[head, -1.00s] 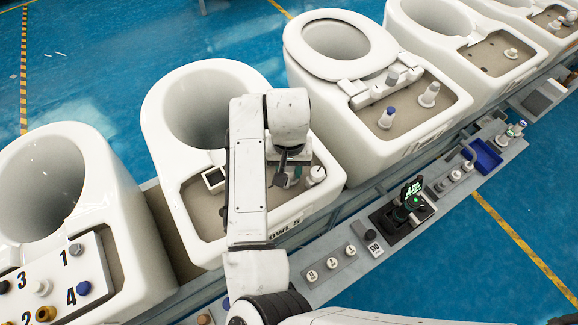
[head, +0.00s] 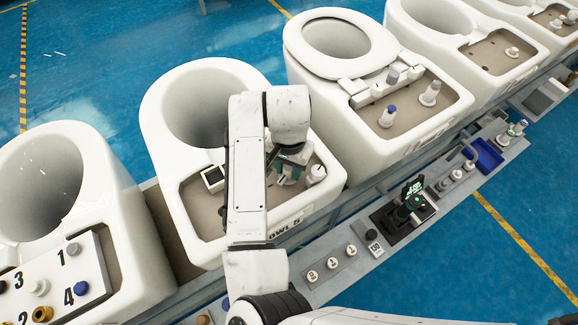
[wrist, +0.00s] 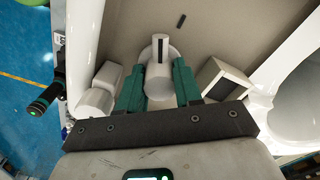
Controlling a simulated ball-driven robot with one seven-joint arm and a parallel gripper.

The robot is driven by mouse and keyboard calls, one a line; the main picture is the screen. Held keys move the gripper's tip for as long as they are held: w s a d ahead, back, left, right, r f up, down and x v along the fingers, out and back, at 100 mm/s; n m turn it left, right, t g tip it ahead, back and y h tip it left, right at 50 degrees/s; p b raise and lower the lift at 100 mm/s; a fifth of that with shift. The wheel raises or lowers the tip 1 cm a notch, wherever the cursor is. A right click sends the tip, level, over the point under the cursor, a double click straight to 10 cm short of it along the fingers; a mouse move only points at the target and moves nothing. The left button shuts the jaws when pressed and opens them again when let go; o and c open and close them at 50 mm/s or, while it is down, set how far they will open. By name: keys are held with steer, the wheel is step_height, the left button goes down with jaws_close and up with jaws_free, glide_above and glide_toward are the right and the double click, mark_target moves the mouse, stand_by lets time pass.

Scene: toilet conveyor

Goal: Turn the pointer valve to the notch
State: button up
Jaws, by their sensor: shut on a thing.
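The pointer valve (wrist: 158,72) is a white round knob with a dark pointer line on its top, seen in the wrist view. My gripper (wrist: 159,90) has its two green fingers on either side of the knob and is shut on it. The notch (wrist: 181,20) looks like a short dark mark on the tan deck, beyond the knob and a little to its right. The pointer line runs nearly straight up the picture, to the left of that mark. In the head view my gripper (head: 290,172) is over the deck of the middle toilet, and my arm partly hides the valve.
A white cylinder part (head: 315,174) stands close to the right of my gripper. A white box with a dark face (head: 213,178) stands to its left. The open toilet bowl (head: 200,105) lies behind.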

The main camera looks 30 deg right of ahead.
steer(key=shift+m+b, duration=0.55)
steer(key=shift+m, duration=1.65)
steer(key=o, duration=1)
steer(key=shift+o, duration=0.2)
